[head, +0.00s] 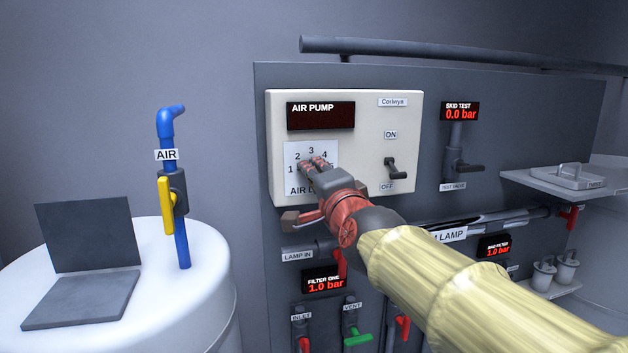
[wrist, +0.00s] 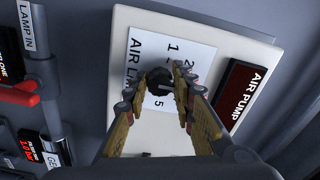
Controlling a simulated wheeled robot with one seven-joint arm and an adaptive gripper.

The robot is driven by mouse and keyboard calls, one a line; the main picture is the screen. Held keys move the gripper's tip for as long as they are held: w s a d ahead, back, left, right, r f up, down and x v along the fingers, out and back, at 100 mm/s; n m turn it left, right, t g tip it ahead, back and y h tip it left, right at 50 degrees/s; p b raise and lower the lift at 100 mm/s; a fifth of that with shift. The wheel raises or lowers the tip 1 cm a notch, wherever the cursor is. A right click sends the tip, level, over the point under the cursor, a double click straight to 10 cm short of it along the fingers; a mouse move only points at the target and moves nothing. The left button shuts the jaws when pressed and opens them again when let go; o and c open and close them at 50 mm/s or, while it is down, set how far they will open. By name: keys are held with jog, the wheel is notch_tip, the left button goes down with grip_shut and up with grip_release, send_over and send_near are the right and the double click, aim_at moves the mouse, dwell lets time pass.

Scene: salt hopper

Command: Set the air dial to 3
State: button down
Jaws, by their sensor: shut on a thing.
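The air dial is a dark knob (wrist: 158,79) on a white number plate, and the plate (head: 293,150) also shows in the head view. I cannot tell which number the knob points to.
The air pump box (head: 352,143) has a dark display (head: 321,116) and an ON/OFF switch (head: 395,168) right of the dial. A red-handled valve (head: 341,265) and pipes sit below. A yellow-handled AIR valve (head: 166,205) and a laptop (head: 83,260) are on a white tank at left.

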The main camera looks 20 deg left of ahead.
jog(key=c, duration=1.5)
grip_release()
jog(key=v, duration=1.2)
jog(key=shift+a, duration=0.1)
jog(key=shift+f, duration=0.1)
